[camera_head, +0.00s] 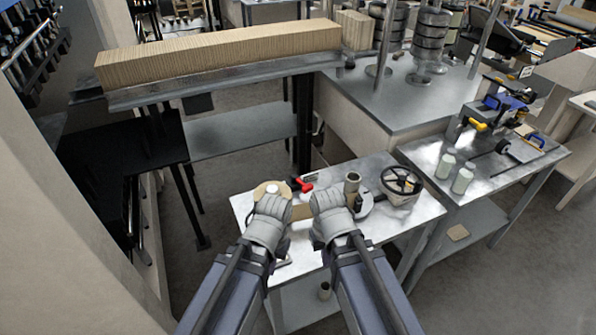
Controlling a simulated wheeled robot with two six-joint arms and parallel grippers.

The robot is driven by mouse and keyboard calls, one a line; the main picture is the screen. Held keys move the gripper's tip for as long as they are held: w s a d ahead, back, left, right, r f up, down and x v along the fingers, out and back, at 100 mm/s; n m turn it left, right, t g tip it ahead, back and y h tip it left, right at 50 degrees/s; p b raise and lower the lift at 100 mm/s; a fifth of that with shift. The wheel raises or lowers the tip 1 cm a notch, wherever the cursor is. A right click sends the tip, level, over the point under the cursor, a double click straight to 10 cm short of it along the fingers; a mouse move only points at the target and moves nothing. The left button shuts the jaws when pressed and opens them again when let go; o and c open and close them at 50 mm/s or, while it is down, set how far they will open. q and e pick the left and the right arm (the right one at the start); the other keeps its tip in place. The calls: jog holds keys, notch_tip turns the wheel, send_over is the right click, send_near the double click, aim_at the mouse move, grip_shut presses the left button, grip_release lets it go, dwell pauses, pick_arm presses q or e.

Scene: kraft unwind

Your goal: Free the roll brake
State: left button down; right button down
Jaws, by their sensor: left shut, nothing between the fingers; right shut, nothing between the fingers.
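A small metal bench (340,259) stands in front of me. On it, a red handle (303,184) with a dark part beside it lies behind my grippers; I cannot tell for sure whether it is the roll brake. A tan round disc (262,187) with a pale centre is partly hidden behind my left gripper (272,204). A brown strip (302,212) shows between the grippers. My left gripper is shut and empty. My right gripper (328,200) is shut and empty, just left of an upright tan tube (352,184) on a grey round base.
A black handwheel (401,181) stands at the bench's right end. A side table (500,165) holds two pale bottles and blue and yellow tools. A long ribbed kraft-coloured stack (220,57) lies on a raised beam behind. Floor is open at left.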

jog(key=w+d+f+m+t+b, duration=0.1)
jog(key=w+d, duration=0.4)
jog(key=w, duration=0.2)
jog(key=n+t+h, duration=0.1)
jog(key=n+t, duration=0.4)
jog(key=t, duration=0.1)
send_near(302, 185)
jog(key=b+x, duration=0.4)
jog(key=b, duration=0.1)
jog(key=b+x, duration=0.2)
jog(key=b, duration=0.1)
jog(key=shift+s+a+f, duration=0.1)
jog(key=shift+a+f, duration=0.05)
jog(key=shift+a, duration=0.2)
